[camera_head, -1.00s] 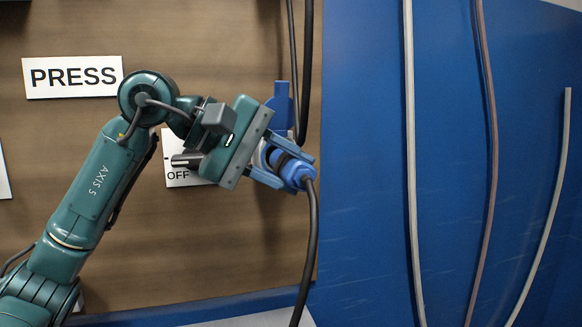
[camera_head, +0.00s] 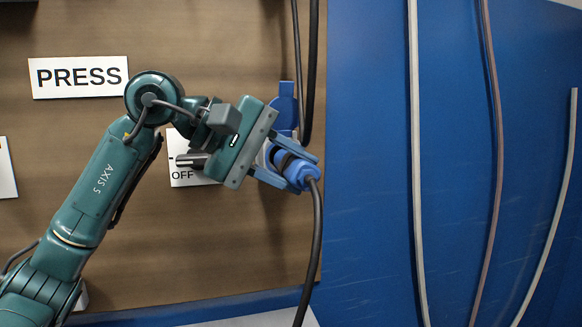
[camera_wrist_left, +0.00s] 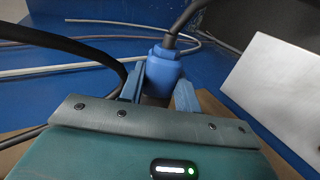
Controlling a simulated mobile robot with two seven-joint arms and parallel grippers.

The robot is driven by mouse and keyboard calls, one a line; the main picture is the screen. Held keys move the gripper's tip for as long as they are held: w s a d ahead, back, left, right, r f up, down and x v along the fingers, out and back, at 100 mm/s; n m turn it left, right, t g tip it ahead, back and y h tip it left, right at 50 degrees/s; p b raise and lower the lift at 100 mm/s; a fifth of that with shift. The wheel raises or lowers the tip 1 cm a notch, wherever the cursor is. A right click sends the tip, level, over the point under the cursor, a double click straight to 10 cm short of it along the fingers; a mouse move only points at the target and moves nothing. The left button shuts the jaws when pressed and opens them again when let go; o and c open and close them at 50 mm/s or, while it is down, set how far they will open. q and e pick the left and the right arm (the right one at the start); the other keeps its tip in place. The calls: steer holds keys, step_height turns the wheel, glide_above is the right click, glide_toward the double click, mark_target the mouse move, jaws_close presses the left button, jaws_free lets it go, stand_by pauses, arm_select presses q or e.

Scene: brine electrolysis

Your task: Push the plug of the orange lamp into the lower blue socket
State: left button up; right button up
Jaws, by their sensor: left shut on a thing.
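A blue plug (camera_head: 301,173) with a dark cable is between the fingers of my left gripper (camera_head: 292,168), which is shut on it. The left wrist view also shows the plug (camera_wrist_left: 163,70), its cable leaving from its far end. A blue socket with a raised lid (camera_head: 286,104) is on the wooden panel, right behind the gripper and plug. The gripper hides most of the socket body, so I cannot tell how deep the plug sits in it. The orange lamp is not in view. My right gripper is not in view.
A thick black cable (camera_head: 311,70) hangs down beside the raised lid. A PRESS sign (camera_head: 79,77) and a switch with an OFF label (camera_head: 190,172) are on the wooden panel (camera_head: 200,255). Several cables run down the blue wall (camera_head: 360,200) at the right.

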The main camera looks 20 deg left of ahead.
mark_target(279, 159)
arm_select(q)
steer(key=shift+w+a, duration=0.35)
steer(key=shift+w, duration=0.15)
stand_by(0.9)
steer(key=shift+w+a+p, duration=0.5)
steer(key=shift+w+a, duration=0.15)
steer(key=shift+w, duration=0.25)
steer(key=shift+w+a+p, duration=0.5)
steer(key=shift+w+a, duration=0.1)
steer(key=shift+w, duration=0.25)
stand_by(2.9)
steer(key=o, duration=1.1)
steer(key=shift+d, duration=0.1)
